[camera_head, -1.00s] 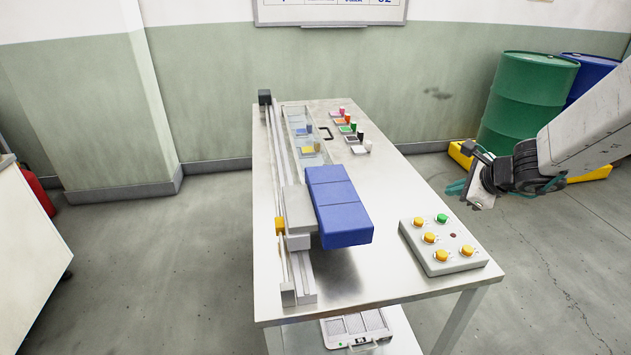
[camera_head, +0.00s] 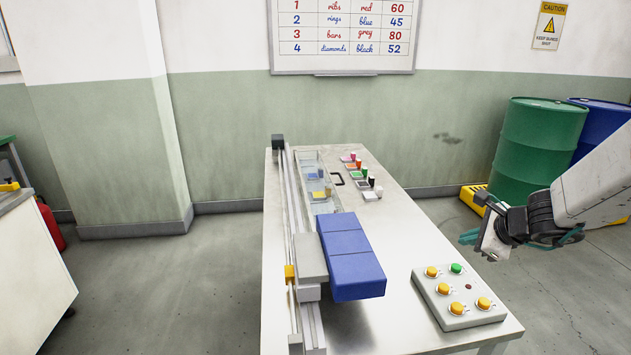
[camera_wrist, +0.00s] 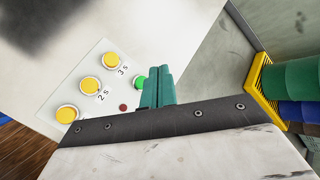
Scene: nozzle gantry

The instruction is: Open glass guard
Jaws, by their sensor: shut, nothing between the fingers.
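The glass guard (camera_head: 308,162) looks like a clear, thin-walled enclosure along the left side of the metal table, behind the blue block. A small dark handle (camera_head: 338,179) sits at its right side. Small blue and yellow pieces show through the glass. My gripper (camera_head: 470,237) is off the table's right side, well apart from the guard. In the wrist view its teal fingers (camera_wrist: 157,88) are together and empty, with the button box behind them. The guard is not in the wrist view.
A button box (camera_head: 459,297) with yellow and green buttons sits at the table's front right. A blue three-part block (camera_head: 350,258) stands beside the gantry rail (camera_head: 290,215). Small coloured items (camera_head: 365,176) line the table's back right. Green (camera_head: 540,140) and blue barrels stand behind at right.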

